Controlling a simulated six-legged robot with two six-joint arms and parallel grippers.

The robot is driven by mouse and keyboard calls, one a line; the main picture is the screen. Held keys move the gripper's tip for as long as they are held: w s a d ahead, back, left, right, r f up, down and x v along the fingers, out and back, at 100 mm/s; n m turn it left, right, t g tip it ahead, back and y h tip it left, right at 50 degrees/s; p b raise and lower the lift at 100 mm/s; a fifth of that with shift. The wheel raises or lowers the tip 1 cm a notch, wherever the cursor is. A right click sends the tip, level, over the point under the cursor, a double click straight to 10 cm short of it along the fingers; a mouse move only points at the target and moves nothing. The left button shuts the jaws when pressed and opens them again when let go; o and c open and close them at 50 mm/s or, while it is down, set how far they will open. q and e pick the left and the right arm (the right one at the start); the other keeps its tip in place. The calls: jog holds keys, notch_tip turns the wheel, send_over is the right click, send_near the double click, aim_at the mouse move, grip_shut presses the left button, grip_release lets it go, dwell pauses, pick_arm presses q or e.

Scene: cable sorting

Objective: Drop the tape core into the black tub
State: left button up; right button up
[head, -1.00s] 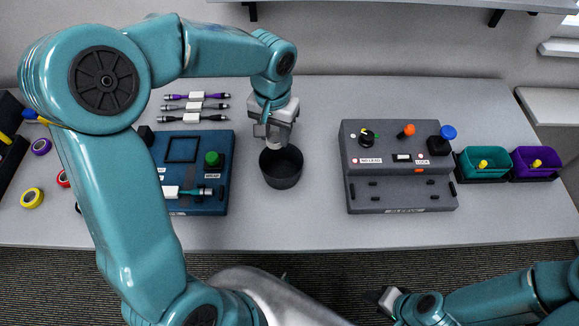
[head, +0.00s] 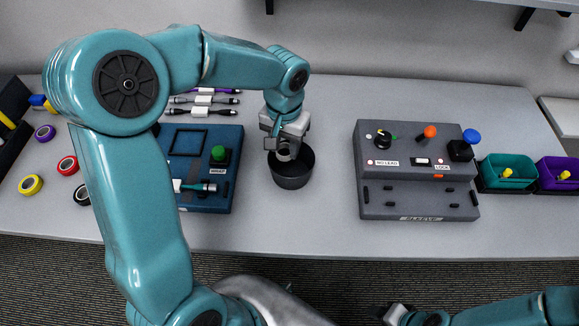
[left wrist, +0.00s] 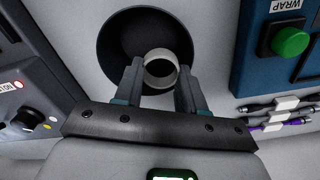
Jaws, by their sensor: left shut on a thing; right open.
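The black tub (head: 292,178) stands on the table between the blue wrap box and the grey sleeve box. My left gripper (head: 285,152) is over the tub's far side, pointing down. In the left wrist view my left gripper (left wrist: 160,88) is shut on the tape core (left wrist: 160,70), a pale grey ring, with the dark tub (left wrist: 117,45) behind it. The core also shows in the head view (head: 283,154), small and partly hidden by the fingers. My right gripper (head: 394,314) is low at the front edge of the picture, open, away from the tub.
The blue wrap box (head: 225,190) with a green button is just left of the tub. The grey sleeve box (head: 400,203) is to the right, with teal (head: 508,171) and purple (head: 556,172) bins beyond. Cables (head: 205,101) lie behind; tape rolls (head: 32,184) lie at left.

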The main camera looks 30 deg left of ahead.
pick_arm(q)
jog(key=o, duration=1.1)
jog(key=shift+r, duration=0.1)
notch_tip(320, 180, up, 16)
jog(key=shift+r+p, duration=0.1)
jog(key=shift+p, duration=0.3)
